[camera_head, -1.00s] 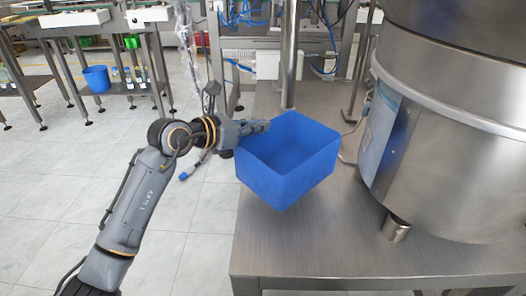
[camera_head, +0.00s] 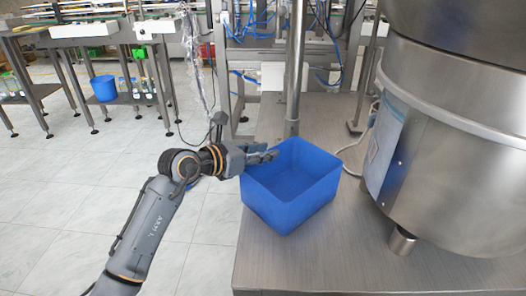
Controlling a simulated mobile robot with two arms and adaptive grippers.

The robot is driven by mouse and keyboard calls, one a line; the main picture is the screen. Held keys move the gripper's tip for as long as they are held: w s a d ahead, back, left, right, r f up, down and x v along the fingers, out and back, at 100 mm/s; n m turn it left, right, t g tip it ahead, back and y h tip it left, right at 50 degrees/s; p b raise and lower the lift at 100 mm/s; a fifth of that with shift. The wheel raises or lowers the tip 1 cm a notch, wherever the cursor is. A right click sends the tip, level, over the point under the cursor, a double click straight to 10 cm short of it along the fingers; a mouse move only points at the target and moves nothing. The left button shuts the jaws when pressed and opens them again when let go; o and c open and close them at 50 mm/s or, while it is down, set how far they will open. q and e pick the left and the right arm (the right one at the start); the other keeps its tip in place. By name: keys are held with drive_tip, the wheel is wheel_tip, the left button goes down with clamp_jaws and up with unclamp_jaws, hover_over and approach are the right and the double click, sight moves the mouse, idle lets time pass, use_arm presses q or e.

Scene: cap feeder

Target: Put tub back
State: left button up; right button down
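The blue open-topped tub (camera_head: 290,207) is at the left part of the steel table (camera_head: 330,262), and it looks empty. It appears upright and close to the table top, but I cannot tell whether its base fully rests on it. My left gripper (camera_head: 264,156) is at the tub's back-left rim, and its fingers appear closed on that wall. The finger on the inner side is partly hidden by the rim and gripper. My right gripper is not in view.
A large steel drum (camera_head: 455,130) on short feet stands right of the tub. A steel post (camera_head: 295,75) rises behind it. Bare table lies in front and to the right. A smaller blue bucket (camera_head: 104,88) stands on a far shelf.

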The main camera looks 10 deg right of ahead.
use_arm(q)
drive_tip(key=shift+r, duration=0.1)
